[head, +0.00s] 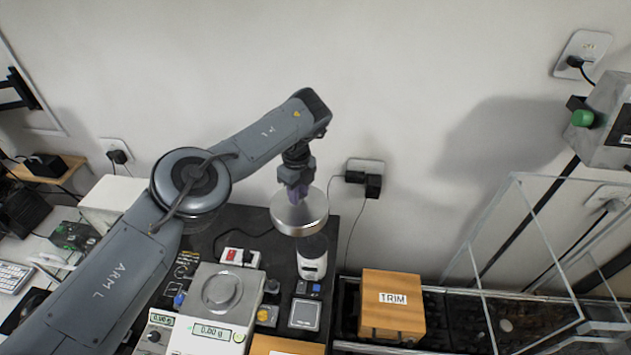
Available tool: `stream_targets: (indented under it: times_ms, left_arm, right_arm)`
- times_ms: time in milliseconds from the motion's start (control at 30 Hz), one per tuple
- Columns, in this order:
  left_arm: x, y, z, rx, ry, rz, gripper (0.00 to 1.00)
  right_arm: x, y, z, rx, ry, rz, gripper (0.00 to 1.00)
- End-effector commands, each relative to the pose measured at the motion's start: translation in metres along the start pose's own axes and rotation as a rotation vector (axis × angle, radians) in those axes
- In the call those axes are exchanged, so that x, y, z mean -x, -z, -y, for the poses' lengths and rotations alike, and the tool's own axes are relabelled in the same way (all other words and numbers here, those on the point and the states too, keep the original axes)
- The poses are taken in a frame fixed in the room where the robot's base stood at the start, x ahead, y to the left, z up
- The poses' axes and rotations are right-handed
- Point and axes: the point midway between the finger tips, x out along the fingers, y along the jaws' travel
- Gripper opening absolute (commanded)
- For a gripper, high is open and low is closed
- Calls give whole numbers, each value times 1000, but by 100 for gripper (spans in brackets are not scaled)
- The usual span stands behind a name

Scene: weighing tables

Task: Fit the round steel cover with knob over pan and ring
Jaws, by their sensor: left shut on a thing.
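My left gripper (297,191) is shut on the knob of the round steel cover (299,220). The cover hangs in the air, roughly level, in front of the wall and toward the back of the dark table. The knob is mostly hidden by the fingers. A balance (209,331) with a lit display stands at the lower middle, left of the cover. Its round steel pan (222,291) is uncovered, with a round rim around it; I cannot tell the ring clearly from the pan. My right gripper is not in view.
A white cylindrical device (312,267) stands just below the cover in the picture. A wooden TRIM box (391,304) is to its right. A power strip (240,258) lies behind the balance. A clear-walled enclosure (520,260) fills the right.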

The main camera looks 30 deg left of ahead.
Motion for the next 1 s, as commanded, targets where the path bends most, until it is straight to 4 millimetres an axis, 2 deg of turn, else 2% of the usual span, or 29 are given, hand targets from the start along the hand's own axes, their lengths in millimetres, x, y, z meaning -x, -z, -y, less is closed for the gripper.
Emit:
stream_targets:
  times_ms: [33,167,400,700,1000]
  left_arm:
    - [-4,-8,-7,9,-5,-8,0]
    - [-23,-26,-24,35,-11,-16,0]
    - [-66,-57,-69,122,-8,-28,0]
    - [-106,-81,-126,232,4,-28,0]
    - [-133,-98,-182,306,15,-15,0]
  right_arm:
    - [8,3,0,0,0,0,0]
    - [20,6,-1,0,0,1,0]
    - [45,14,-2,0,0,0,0]
    - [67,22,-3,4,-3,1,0]
    - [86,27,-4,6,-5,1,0]
